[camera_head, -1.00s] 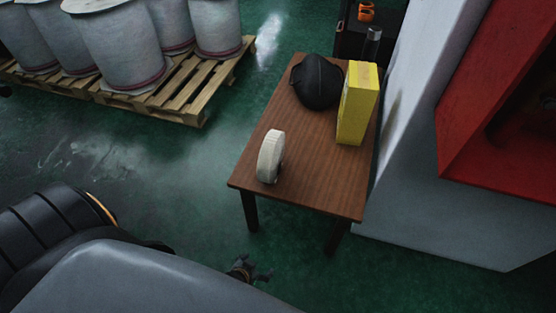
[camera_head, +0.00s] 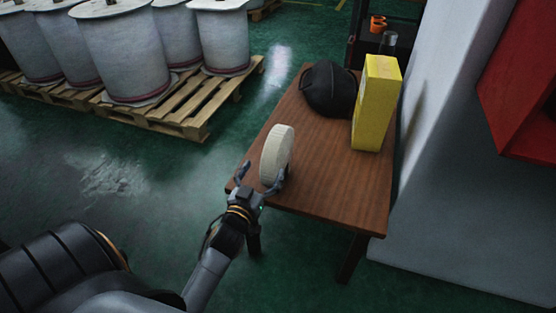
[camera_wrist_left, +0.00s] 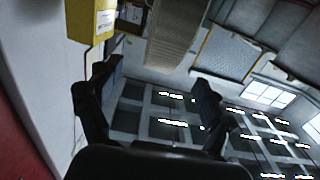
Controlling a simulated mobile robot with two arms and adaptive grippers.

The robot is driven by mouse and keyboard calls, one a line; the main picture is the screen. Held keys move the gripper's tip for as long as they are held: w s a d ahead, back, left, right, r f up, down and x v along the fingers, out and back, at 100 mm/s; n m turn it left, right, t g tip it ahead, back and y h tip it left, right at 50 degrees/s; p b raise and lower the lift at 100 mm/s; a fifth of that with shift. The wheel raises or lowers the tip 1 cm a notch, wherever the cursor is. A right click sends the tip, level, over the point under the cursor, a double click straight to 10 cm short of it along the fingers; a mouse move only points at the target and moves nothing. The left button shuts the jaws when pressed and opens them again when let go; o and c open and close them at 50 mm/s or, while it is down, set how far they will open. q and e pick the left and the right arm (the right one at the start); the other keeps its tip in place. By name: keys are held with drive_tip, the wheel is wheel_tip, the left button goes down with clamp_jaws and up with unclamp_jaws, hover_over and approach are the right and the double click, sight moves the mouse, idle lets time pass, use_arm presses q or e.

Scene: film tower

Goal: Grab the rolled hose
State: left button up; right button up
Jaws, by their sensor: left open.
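The rolled hose (camera_head: 277,155) is a pale, cream-coloured roll standing upright on its edge near the front left of the brown wooden table (camera_head: 335,195). My left gripper (camera_head: 258,183) is open at the table's front left corner, just in front of the hose, with its fingers spread. In the left wrist view the hose (camera_wrist_left: 173,32) shows above and beyond the gap between the open fingers of my left gripper (camera_wrist_left: 150,95). Nothing is between the fingers there. Contact with the hose cannot be told. My right gripper is not in view.
A black rounded object (camera_head: 328,88) and a yellow box (camera_head: 376,103) stand behind the hose on the table. A wooden pallet (camera_head: 180,122) with several large white drums is at the back left. A grey wall (camera_head: 440,190) is close on the right.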

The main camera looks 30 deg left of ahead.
sight(269, 162)
use_arm(q)
drive_tip(key=x, duration=0.5)
drive_tip(key=shift+w+f+b, duration=0.1)
drive_tip(key=shift+w+b, duration=0.05)
drive_tip(key=shift+b, duration=0.15)
drive_tip(key=x, duration=0.3)
drive_tip(key=b+x, duration=0.1)
drive_tip(key=shift+w+a+f, duration=0.15)
drive_tip(key=shift+w+f, duration=0.2)
drive_tip(key=shift+w, duration=0.05)
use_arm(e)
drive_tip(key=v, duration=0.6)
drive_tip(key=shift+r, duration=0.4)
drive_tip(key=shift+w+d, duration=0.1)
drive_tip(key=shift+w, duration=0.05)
use_arm(q)
drive_tip(key=c, duration=1.4)
drive_tip(key=shift+r, duration=0.3)
drive_tip(key=shift+c, duration=1.2)
drive_tip(key=shift+r, duration=0.15)
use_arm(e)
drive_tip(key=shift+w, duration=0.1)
